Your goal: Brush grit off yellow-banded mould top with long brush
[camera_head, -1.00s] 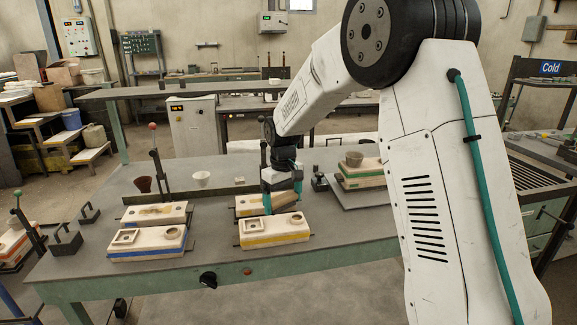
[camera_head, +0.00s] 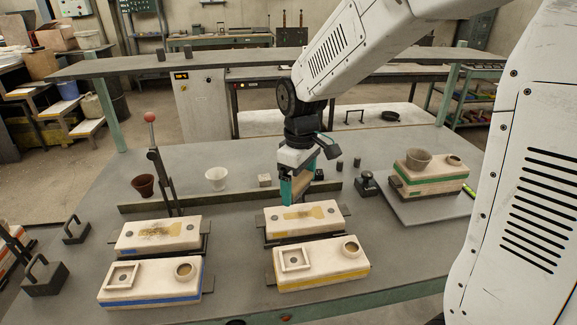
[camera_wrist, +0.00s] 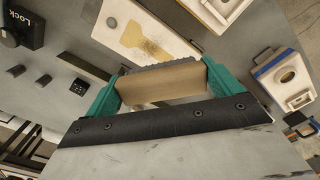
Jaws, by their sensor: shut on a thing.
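The yellow-banded mould (camera_head: 322,274) stands at the front of the table, with a square recess and a round cup on its top. Behind it lies a pale mould half (camera_head: 275,229) with a yellowish tool-shaped patch on its face, also in the wrist view (camera_wrist: 120,20). A few dark specks show on the patch. My gripper (camera_head: 294,186) is above the back edge of this half, shut on a wooden block brush (camera_wrist: 160,84). The brush has dark bristles along its far edge. The bristles look clear of the mould, but the gap is hard to judge.
A blue-banded mould (camera_head: 150,292) and a half with dark grit (camera_head: 158,236) stand to the left. A green-banded mould (camera_head: 432,181) stands at right.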

